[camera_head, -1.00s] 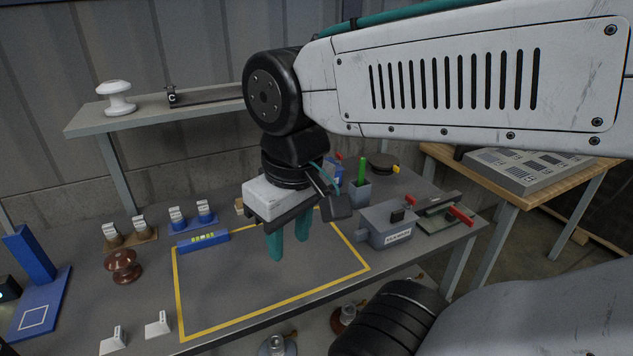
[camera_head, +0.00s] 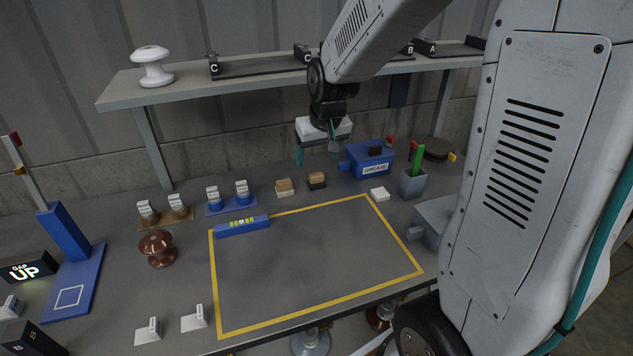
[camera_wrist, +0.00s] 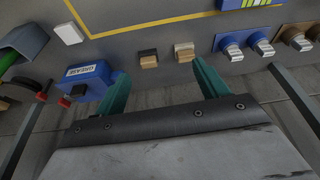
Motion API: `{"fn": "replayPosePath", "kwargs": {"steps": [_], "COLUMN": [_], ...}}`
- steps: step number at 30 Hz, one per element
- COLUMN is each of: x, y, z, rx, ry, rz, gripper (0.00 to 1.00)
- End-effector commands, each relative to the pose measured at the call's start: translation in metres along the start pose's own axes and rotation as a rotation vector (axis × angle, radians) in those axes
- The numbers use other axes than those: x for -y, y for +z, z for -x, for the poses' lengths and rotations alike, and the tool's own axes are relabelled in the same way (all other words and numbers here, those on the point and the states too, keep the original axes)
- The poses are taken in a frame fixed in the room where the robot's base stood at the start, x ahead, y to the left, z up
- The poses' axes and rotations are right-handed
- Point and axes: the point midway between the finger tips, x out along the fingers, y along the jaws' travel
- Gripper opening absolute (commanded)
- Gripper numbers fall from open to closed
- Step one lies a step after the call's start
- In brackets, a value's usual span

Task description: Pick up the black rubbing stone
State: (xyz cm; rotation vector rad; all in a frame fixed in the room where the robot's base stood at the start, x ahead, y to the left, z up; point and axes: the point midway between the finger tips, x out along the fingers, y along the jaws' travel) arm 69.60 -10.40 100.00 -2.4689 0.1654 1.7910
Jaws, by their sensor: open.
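The black rubbing stone (camera_head: 317,185) is a small block with a tan top and a dark base. It lies on the bench behind the yellow outline, and it also shows in the wrist view (camera_wrist: 148,61). A similar block with a tan top and pale base (camera_head: 285,188) sits just left of it in the head view. My gripper (camera_head: 316,153) is open and empty, raised above the back of the bench near the black stone. In the wrist view its teal fingers (camera_wrist: 163,84) are spread apart, with the blocks beyond their tips.
A blue grease box (camera_head: 370,163) stands right of the stone. A white block (camera_head: 380,194) and a grey cup (camera_head: 412,183) are farther right. Blue-based pieces (camera_head: 231,203) stand left. A shelf (camera_head: 190,86) runs above the bench's back. The yellow-outlined area (camera_head: 315,260) is mostly clear.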

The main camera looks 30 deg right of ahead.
Motion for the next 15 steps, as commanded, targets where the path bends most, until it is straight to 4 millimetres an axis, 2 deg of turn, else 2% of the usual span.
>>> {"fn": "replayPosePath", "kwargs": {"steps": [1,6,9,15], "x": [-0.007,-0.027,-0.034,-0.040], "y": [-0.011,-0.039,-0.047,-0.053], "z": [-0.025,-0.082,-0.103,-0.126], "rx": [-0.004,-0.048,-0.065,-0.077], "ry": [0.005,0.018,0.024,0.028], "rz": [-0.013,-0.041,-0.050,-0.056], "gripper": [0.73,0.73,0.73,0.73]}}
